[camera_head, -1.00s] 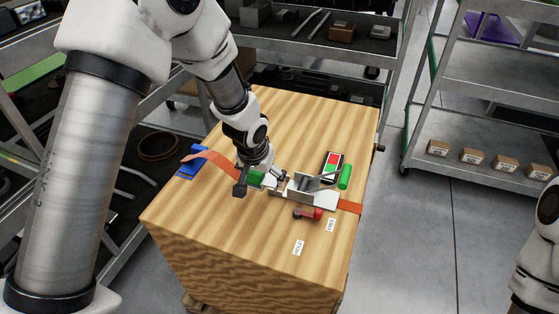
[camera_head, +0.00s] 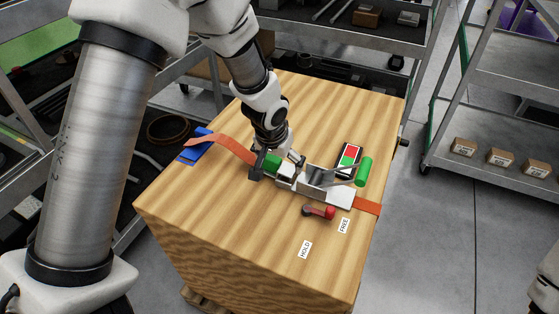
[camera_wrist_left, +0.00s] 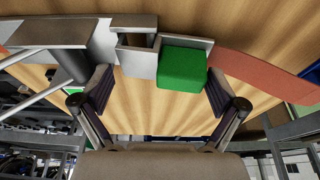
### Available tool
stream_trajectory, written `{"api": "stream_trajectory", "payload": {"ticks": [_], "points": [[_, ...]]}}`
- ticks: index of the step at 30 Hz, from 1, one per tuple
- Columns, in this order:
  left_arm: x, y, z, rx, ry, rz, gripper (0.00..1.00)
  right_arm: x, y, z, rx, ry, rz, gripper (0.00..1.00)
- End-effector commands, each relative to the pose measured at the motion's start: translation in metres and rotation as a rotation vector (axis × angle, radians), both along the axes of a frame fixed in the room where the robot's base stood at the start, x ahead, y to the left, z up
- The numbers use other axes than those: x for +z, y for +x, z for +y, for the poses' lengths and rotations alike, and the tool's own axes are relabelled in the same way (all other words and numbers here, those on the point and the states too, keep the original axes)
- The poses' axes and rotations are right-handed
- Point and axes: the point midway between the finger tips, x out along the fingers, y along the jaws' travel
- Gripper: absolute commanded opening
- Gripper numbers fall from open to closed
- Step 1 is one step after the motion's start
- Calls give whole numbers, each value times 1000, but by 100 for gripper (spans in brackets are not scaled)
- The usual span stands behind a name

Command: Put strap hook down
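The strap hook, a grey metal piece with a green block (camera_head: 272,162), sits on the wooden crate top at the end of the orange strap (camera_head: 225,147). The green block also shows in the left wrist view (camera_wrist_left: 182,66). My left gripper (camera_head: 277,164) is over it with its fingers on either side. In the left wrist view, my left gripper (camera_wrist_left: 160,92) has its fingers spread. The right finger is close to the green block and a gap shows on its left; contact is unclear. My right gripper is out of view.
A grey buckle (camera_head: 318,180) with a green roller handle (camera_head: 364,172) stands right of the hook. A red-knobbed lever (camera_head: 320,211) lies near the HOLD (camera_head: 305,249) and FREE labels. A red-green indicator (camera_head: 349,158) is behind. The crate's front (camera_head: 190,215) is clear.

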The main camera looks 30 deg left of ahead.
Motion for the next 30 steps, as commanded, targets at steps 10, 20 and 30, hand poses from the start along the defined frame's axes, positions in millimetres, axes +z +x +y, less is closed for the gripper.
{"api": "stream_trajectory", "payload": {"ticks": [10,20,30], "points": [[4,0,0,0,0,-1,100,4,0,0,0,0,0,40],[72,-18,-1,1,-1,-5,100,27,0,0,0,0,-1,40],[119,-35,-2,0,0,-1,100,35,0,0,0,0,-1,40]]}}
